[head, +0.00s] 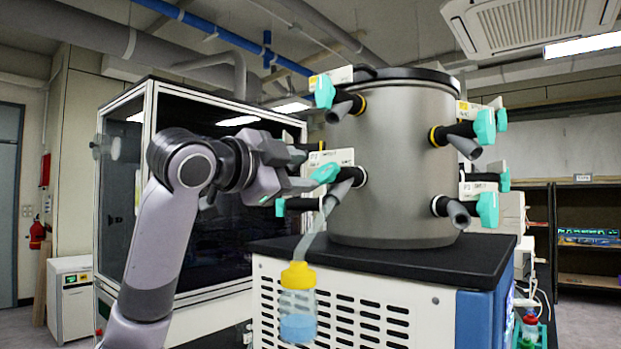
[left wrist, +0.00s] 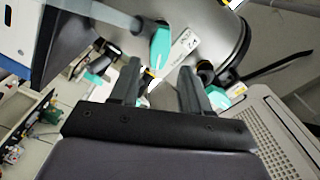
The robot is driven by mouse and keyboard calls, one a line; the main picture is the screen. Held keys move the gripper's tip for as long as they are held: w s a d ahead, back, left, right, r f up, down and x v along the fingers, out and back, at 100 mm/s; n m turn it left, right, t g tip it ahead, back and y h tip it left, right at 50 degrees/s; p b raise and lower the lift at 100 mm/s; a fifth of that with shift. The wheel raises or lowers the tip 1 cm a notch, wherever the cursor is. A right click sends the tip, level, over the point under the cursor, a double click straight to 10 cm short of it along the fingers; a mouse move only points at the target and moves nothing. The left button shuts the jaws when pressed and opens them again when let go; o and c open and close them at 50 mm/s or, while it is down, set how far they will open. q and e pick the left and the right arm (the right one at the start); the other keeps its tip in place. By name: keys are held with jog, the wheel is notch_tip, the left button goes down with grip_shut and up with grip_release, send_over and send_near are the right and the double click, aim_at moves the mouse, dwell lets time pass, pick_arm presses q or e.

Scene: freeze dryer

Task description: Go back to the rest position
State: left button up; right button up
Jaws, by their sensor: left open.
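My right gripper is not in view.
The drum stands on a black-topped cabinet (head: 330,325) with a vented front. A glass-fronted enclosure (head: 215,215) stands behind my left arm. More ports with teal handles (head: 487,208) stick out on the drum's right side. Shelves (head: 590,215) stand at the far right.

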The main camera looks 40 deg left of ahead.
pick_arm(q)
jog(key=s, duration=0.2)
jog(key=shift+s+d, duration=0.15)
jog(key=shift+s, duration=0.2)
dwell(0.4)
